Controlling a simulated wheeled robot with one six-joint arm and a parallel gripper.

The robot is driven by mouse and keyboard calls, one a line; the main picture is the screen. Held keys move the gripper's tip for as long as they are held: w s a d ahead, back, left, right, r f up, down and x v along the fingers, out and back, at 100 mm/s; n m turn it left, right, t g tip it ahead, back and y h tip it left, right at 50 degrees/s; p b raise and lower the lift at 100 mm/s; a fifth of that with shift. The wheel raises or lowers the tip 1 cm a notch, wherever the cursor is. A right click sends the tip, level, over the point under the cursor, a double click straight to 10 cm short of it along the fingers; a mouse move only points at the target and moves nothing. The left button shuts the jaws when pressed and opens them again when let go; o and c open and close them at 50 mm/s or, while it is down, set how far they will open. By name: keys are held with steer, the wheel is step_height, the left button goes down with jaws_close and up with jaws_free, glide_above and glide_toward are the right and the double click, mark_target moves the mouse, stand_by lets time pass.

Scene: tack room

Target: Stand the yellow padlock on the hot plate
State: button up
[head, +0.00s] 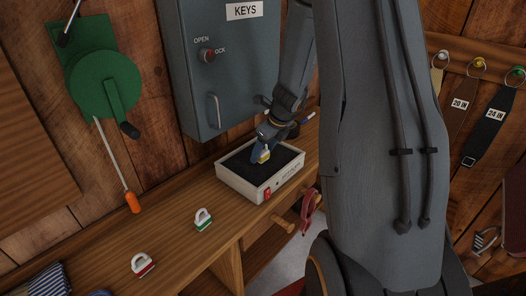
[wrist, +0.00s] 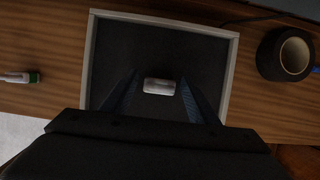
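The yellow padlock (head: 264,156) is at the black top of the hot plate (head: 232,178), upright as far as I can see, with its pale shackle up. In the wrist view the padlock (wrist: 159,86) shows from above as a pale bar near the middle of the plate (wrist: 160,42). My gripper (head: 264,143) points down over it. In the wrist view its two fingers (wrist: 158,92) stand on either side of the padlock with a small gap at each side, so it looks open. The padlock's underside contact is too small to tell.
A green-based padlock (head: 203,220) and a red-based padlock (head: 143,264) stand on the wooden bench left of the plate. A black tape roll (wrist: 285,54) lies right of the plate in the wrist view. The grey key cabinet (head: 212,80) hangs close behind.

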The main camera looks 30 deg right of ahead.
steer(key=shift+s+r, duration=0.1)
steer(key=shift+r, duration=0.35)
steer(key=v, duration=1)
steer(key=s+a+f+n+g, duration=0.1)
steer(key=s+a+n+g, duration=0.1)
steer(key=s+a+n, duration=0.7)
steer(key=s+a+f+n+g+h, duration=0.1)
steer(key=s+a+n, duration=0.8)
steer(key=n, duration=1.4)
steer(key=shift+s+a+g+h+p, duration=0.3)
steer(key=shift+s+g+p, duration=0.1)
steer(key=shift+s, duration=0.3)
steer(key=shift+f, duration=0.1)
